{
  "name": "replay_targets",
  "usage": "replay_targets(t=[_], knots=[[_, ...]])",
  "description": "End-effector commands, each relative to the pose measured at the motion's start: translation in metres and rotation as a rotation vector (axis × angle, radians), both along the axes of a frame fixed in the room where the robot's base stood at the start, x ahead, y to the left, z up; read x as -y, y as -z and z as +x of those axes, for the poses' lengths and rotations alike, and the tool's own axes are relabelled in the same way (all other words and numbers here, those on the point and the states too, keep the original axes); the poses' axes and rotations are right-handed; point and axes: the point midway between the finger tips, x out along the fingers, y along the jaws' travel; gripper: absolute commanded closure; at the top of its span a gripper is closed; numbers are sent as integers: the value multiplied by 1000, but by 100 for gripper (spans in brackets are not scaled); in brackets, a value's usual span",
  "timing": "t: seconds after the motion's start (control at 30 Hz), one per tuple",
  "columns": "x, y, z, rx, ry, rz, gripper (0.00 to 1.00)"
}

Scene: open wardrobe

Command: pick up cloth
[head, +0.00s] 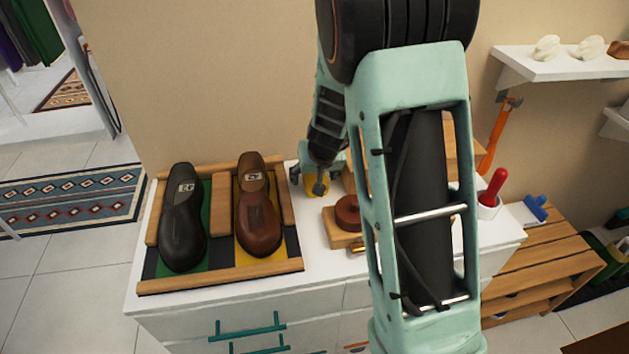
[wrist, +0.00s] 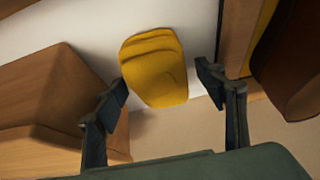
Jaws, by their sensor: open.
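The cloth (wrist: 154,68) is yellow and folded, and it lies on the white dresser top in the wrist view. In the head view a bit of the cloth (head: 317,186) shows under my gripper, mostly hidden by it. My gripper (wrist: 168,92) is open, with one finger on each side of the cloth's near part. Nothing is held between the fingers. In the head view my gripper (head: 318,182) points down at the back of the dresser top. I cannot tell whether the fingertips touch the cloth.
A wooden tray (head: 220,281) holds a black shoe (head: 182,218) and a brown shoe (head: 257,205) left of my gripper. A wooden block with a round brown tin (head: 348,213) stands to the right. A wooden box (wrist: 60,92) is close to one finger. The wall is behind.

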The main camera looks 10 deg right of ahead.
Motion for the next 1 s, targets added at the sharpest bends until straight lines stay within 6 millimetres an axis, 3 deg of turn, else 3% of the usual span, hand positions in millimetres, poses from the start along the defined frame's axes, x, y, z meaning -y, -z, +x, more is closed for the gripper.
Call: replay_targets(t=[0.23, 0.63, 1.0], knots=[[0, 0, 1, 1, 0, 0, 38], [0, 0, 1, 1, 0, 0, 81], [-1, -8, 1, 3, -1, 0, 81]])
